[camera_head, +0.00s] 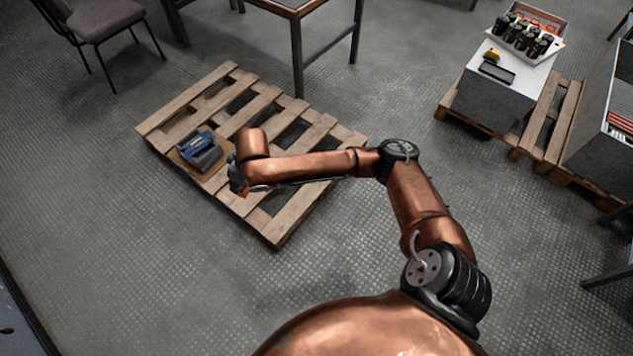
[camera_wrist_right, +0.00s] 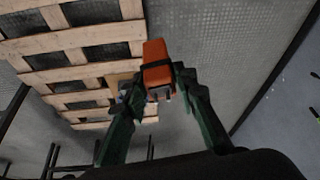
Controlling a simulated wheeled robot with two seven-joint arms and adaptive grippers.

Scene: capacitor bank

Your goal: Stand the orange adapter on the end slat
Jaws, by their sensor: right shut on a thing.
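The orange adapter (camera_wrist_right: 157,62) is a blocky orange piece with a dark band, held between the fingertips of my right gripper (camera_wrist_right: 158,82). In the head view the right gripper (camera_head: 236,180) hangs over the front long edge of the wooden pallet, and a small bit of the adapter (camera_head: 244,191) shows below it. The wooden pallet (camera_head: 180,105) lies on the floor with spaced slats. One end slat (camera_head: 185,97) is at its upper left; the opposite end (camera_head: 318,198) is at lower right. Whether the adapter touches wood cannot be told. My left gripper is out of view.
A blue and dark device (camera_head: 200,148) sits on a brown board on the pallet, just left of the gripper. A table (camera_head: 290,8) and a chair (camera_head: 100,20) stand behind. A grey cabinet (camera_head: 495,95) stands on another pallet at right. Floor in front is clear.

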